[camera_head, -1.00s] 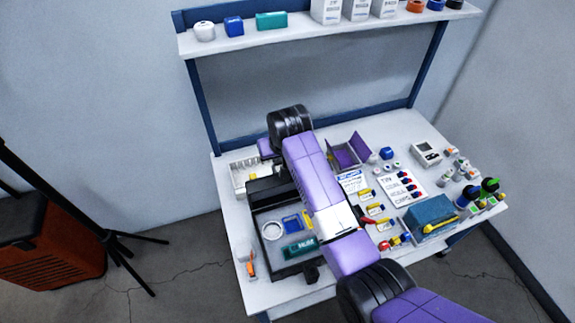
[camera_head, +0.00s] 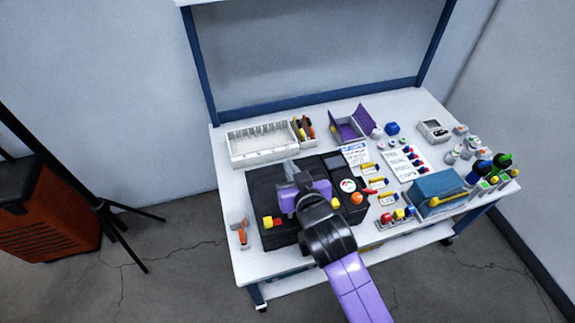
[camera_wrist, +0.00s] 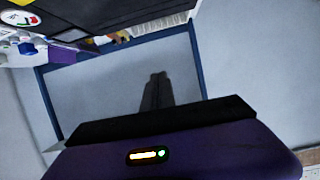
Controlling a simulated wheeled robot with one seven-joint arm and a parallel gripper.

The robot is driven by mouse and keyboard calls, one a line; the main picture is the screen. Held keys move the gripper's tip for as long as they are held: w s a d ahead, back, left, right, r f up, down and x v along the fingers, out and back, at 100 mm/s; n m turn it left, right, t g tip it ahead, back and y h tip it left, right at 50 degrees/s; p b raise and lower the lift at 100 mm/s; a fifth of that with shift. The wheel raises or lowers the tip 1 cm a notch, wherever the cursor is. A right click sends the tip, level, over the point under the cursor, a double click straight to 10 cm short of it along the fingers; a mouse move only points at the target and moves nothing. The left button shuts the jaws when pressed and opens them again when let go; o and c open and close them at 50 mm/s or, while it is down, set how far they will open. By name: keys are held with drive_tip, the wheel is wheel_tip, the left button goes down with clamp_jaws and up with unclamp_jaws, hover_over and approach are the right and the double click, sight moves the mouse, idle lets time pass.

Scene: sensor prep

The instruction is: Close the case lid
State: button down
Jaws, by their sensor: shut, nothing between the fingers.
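The case (camera_head: 262,188) is a black box on the left front part of the workbench. Its black lid lies down over the tray, and the contents are hidden; whether it is fully seated or latched I cannot tell. Yellow and red pieces show at its front left, an orange knob and a round white label at its right. My gripper (camera_head: 291,172) is over the lid, fingers together and empty. In the wrist view the shut fingers (camera_wrist: 157,78) are dark, and the black case (camera_wrist: 100,14) shows at the top; contact cannot be told.
A white rack (camera_head: 262,155) stands behind the case. An open purple box (camera_head: 352,124), label cards and small vials lie to the right. A teal box (camera_head: 437,190) and several bottles stand at the right end. A small orange-and-white tool (camera_head: 242,237) lies at the front left.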

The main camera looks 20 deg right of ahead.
sight(298, 220)
drive_tip(key=s+f+t+b, duration=0.1)
drive_tip(key=b, duration=0.2)
drive_tip(key=s+f+t+b, duration=0.1)
drive_tip(key=s+f+b, duration=0.1)
drive_tip(key=b, duration=0.2)
drive_tip(key=s+f+t+b, duration=0.1)
drive_tip(key=f+b, duration=0.1)
drive_tip(key=b, duration=0.2)
drive_tip(key=shift+s+f, duration=0.15)
drive_tip(key=shift+f, duration=0.1)
drive_tip(key=s+f+t+b, duration=0.1)
drive_tip(key=f+b, duration=0.1)
drive_tip(key=b, duration=0.3)
drive_tip(key=s+f+t+b, duration=0.1)
drive_tip(key=b, duration=0.5)
drive_tip(key=shift+s+f, duration=0.15)
drive_tip(key=shift+f, duration=0.25)
drive_tip(key=f+t+b, duration=0.1)
drive_tip(key=b, duration=0.2)
drive_tip(key=shift+s+b, duration=0.3)
drive_tip(key=shift+s, duration=0.05)
drive_tip(key=shift+f, duration=0.1)
drive_tip(key=shift+s, duration=0.1)
